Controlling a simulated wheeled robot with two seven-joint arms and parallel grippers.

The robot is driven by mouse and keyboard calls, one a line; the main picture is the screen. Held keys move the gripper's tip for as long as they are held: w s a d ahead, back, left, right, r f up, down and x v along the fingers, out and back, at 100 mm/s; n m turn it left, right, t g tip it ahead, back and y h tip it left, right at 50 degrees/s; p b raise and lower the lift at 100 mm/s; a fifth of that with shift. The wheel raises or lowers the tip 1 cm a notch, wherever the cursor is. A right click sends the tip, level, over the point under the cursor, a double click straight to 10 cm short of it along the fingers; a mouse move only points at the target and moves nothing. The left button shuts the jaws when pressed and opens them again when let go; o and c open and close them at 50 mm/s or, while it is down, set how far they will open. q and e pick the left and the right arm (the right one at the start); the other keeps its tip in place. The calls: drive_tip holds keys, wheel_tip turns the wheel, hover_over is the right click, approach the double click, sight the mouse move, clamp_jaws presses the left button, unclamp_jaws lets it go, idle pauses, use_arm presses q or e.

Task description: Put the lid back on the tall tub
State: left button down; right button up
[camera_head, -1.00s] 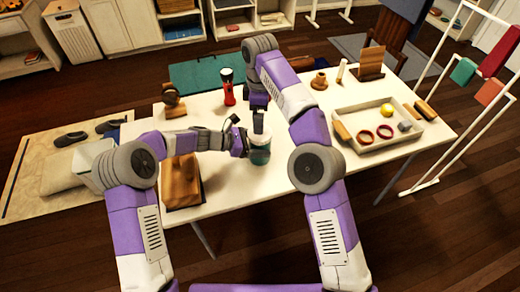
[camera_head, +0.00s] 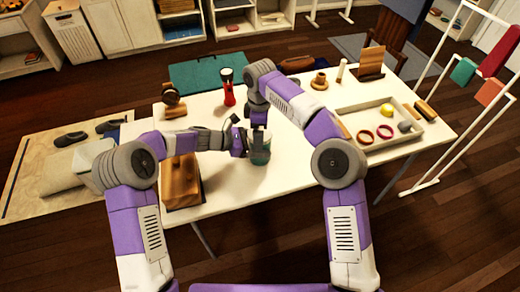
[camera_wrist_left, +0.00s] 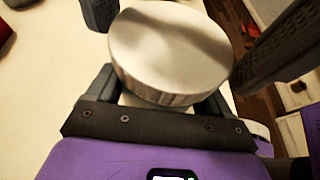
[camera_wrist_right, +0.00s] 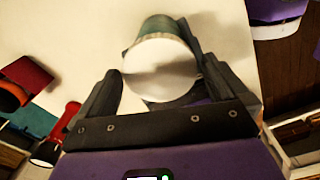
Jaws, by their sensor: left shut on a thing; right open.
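The tall tub (camera_head: 260,157) stands on the table, green with a white top, largely hidden by my grippers in the head view. Its green wall (camera_wrist_right: 160,24) shows in the right wrist view. The round white lid (camera_wrist_left: 172,45) lies over the tub's mouth; whether it is fully seated I cannot tell. My left gripper (camera_head: 246,143) comes from the side and is shut on the tub below the lid. My right gripper (camera_head: 260,130) points down from above. Its open fingers (camera_wrist_right: 155,85) stand on either side of the lid.
A wooden block (camera_head: 181,182) sits left of the tub, near my left arm. A red flashlight (camera_head: 228,90) stands behind. A light tray (camera_head: 372,148) with rings and small items lies to the right. The table is bare just in front of the tub.

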drive_tip(key=c, duration=1)
drive_tip(key=m, duration=0.3)
drive_tip(key=o, duration=1)
drive_tip(key=shift+r, duration=2.3)
